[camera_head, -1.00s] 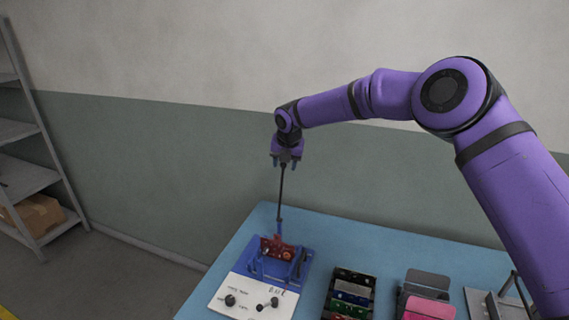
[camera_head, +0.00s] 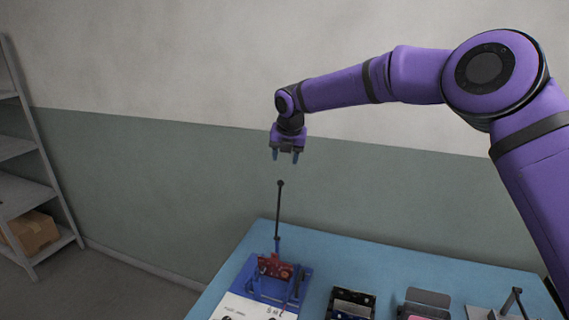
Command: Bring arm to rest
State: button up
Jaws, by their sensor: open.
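My gripper (camera_head: 285,156) hangs from my purple arm with its fingers pointing down. It is open and empty, in the air above the back left part of the blue table (camera_head: 385,262). Below it, apart from the fingertips, is the top of a thin dark upright rod (camera_head: 279,212). The rod rises from a blue fixture (camera_head: 251,281) that holds a red part (camera_head: 274,266). My arm reaches in from the right side of the picture.
A black tray (camera_head: 352,299), a grey holder (camera_head: 427,298) and a grey stand (camera_head: 513,303) line the front of the table to the right. A shelf (camera_head: 25,190) with a cardboard box (camera_head: 32,233) stands at the left. A plain wall is behind; the air around my gripper is clear.

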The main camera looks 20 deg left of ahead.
jog(key=shift+r, duration=0.1)
jog(key=s+d+r+m+t+h, duration=0.1)
jog(key=s+d+r+m, duration=0.5)
jog(key=d, duration=0.5)
jog(key=s+d+r+m+h, duration=0.1)
jog(key=s+d+r+m, duration=0.45)
jog(key=d, duration=0.45)
jog(key=s+d+r+m+t+h, duration=0.1)
jog(key=s+d+r+m, duration=0.5)
jog(key=d, duration=0.5)
jog(key=s+d+f+m, duration=0.2)
jog(key=s+d+m, duration=0.7)
jog(key=s, duration=0.3)
jog(key=s+d+f+m+y, duration=0.1)
jog(key=s+d+f+m, duration=0.1)
jog(key=s+d+m, duration=0.7)
jog(key=s+m, duration=0.2)
jog(key=s, duration=0.2)
jog(key=shift+d, duration=0.2)
